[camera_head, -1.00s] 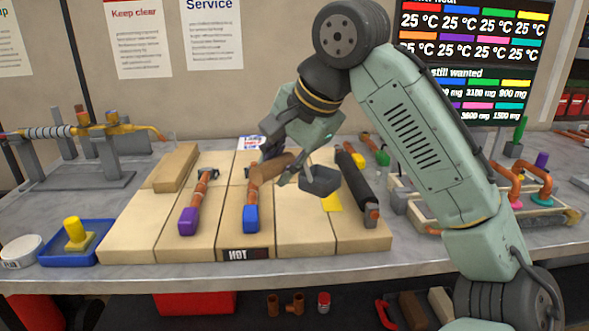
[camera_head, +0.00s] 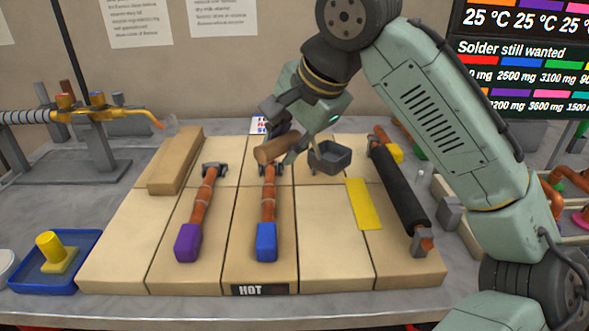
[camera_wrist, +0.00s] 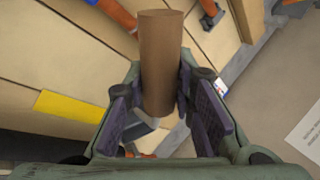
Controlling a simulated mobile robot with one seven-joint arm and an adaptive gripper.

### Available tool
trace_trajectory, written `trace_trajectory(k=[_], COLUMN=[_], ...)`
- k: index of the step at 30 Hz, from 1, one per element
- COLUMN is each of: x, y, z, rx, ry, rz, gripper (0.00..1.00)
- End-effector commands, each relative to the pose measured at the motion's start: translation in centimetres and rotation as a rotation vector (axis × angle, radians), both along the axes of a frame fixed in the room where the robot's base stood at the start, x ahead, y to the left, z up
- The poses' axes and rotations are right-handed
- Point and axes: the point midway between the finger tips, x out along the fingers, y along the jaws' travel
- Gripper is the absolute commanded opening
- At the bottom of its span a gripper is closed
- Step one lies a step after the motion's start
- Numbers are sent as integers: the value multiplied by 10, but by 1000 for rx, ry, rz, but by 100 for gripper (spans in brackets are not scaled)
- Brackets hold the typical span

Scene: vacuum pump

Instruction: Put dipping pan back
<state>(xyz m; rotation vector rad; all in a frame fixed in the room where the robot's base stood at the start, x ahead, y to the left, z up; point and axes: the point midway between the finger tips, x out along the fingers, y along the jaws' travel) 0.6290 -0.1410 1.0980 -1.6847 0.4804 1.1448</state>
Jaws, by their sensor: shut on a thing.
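The dipping pan (camera_head: 330,157) is a small dark grey pan with a brown wooden handle (camera_head: 276,148). It is over the back of the tan brick surface, right of the pipe with the blue end. I cannot tell whether its base touches anything. My gripper (camera_head: 286,147) is shut on the handle, with the pan to the right of the fingers. In the wrist view the handle (camera_wrist: 161,60) stands between the two dark finger pads (camera_wrist: 160,115). The pan bowl is not clearly visible there.
Pipes with a purple end (camera_head: 187,243) and a blue end (camera_head: 266,242) lie on the bricks. A yellow strip (camera_head: 364,204) and a black-sleeved pipe (camera_head: 400,188) are to the right. A blue tray (camera_head: 28,283) stands front left.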

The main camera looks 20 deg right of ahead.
Motion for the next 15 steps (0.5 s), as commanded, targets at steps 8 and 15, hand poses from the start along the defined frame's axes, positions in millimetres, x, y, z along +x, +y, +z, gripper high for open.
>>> trace_trajectory(k=[8,15], x=[0,0], y=[0,0], z=[-22,-51], rx=[-1,-1], ry=[-4,-4], rz=[1,0], gripper=[0,0])
